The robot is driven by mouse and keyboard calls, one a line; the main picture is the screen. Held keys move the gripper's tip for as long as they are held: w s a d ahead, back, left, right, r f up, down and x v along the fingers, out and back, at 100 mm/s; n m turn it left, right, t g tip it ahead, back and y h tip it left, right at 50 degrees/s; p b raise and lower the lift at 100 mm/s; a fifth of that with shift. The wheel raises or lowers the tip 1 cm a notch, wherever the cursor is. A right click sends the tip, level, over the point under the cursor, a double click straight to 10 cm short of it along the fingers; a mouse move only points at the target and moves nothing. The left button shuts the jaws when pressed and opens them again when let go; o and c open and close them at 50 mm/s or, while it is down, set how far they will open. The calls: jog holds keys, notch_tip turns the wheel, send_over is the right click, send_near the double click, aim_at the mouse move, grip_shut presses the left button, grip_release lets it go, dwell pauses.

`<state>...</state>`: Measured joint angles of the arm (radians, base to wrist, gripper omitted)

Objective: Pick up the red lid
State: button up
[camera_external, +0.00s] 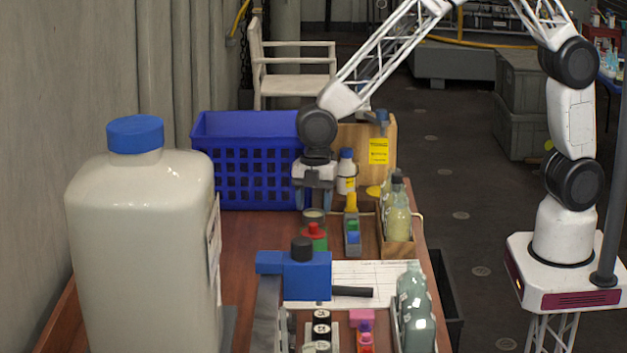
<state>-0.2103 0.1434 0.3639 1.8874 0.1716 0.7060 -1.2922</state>
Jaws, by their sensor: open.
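The red lid (315,231) is small and sits on the table among several small items, with a green piece showing just below it. It looks like the cap of a small green container, but the detail is too small to be sure. My gripper (315,201) points down above and behind the lid, over a small round tin (314,215). It is open, and I see nothing held between its fingers. The lid is in plain view and apart from the gripper.
A blue basket (245,165) stands behind the gripper. A white-labelled bottle (347,172) and a wooden box of bottles (398,246) are to the right. A blue vise (305,278) is in front of the lid. A large white jug (140,240) fills the left. Bare table (250,228) lies left of the lid.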

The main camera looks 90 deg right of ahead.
aim_at(313, 224)
jog(key=shift+a+f, duration=0.15)
jog(key=shift+f, duration=1.1)
jog(key=shift+a+f, duration=0.15)
jog(key=shift+f, duration=1.05)
jog(key=c, duration=1)
